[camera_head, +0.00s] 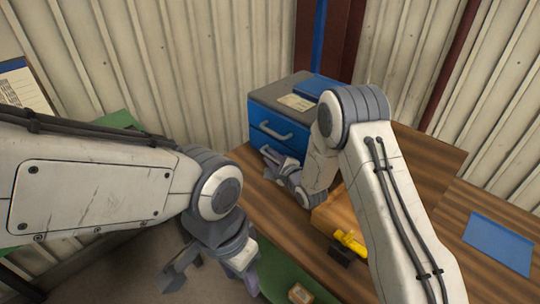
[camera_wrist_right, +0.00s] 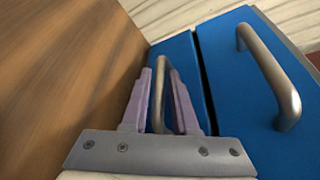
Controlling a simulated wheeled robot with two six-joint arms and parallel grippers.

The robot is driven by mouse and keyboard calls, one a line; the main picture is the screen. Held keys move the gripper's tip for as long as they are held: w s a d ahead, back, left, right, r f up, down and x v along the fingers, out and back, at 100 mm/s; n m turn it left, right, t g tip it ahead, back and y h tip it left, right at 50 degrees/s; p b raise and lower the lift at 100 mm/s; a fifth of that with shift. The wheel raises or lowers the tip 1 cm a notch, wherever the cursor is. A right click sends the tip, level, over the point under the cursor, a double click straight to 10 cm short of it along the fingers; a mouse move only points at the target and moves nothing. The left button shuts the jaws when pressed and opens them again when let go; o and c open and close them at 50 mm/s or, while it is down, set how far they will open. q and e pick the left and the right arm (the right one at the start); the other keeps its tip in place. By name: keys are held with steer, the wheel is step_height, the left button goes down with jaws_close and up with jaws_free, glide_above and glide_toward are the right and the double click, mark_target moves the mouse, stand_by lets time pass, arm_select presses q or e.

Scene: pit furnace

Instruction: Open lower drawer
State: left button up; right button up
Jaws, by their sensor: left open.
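The blue drawer unit (camera_head: 262,118) with a grey top stands on the wooden bench against the wall. It has an upper drawer (camera_head: 285,127) and a lower drawer (camera_head: 258,140), each with a grey bar handle. My right gripper (camera_head: 268,158) is at the lower drawer's front. In the right wrist view its two fingers (camera_wrist_right: 165,95) are close on either side of the lower handle (camera_wrist_right: 160,75), closed around it. The upper handle (camera_wrist_right: 272,75) is free, to the right. The lower drawer looks closed or nearly so. My left gripper (camera_head: 180,268) is open and empty, low in the head view.
The wooden bench (camera_head: 460,215) carries a yellow tool (camera_head: 350,242) and a blue sheet (camera_head: 497,242). Corrugated walls stand behind. My right arm hides part of the bench.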

steer(key=shift+w+a+f, duration=0.1)
steer(key=shift+w, duration=0.15)
jaws_close()
stand_by(1.4)
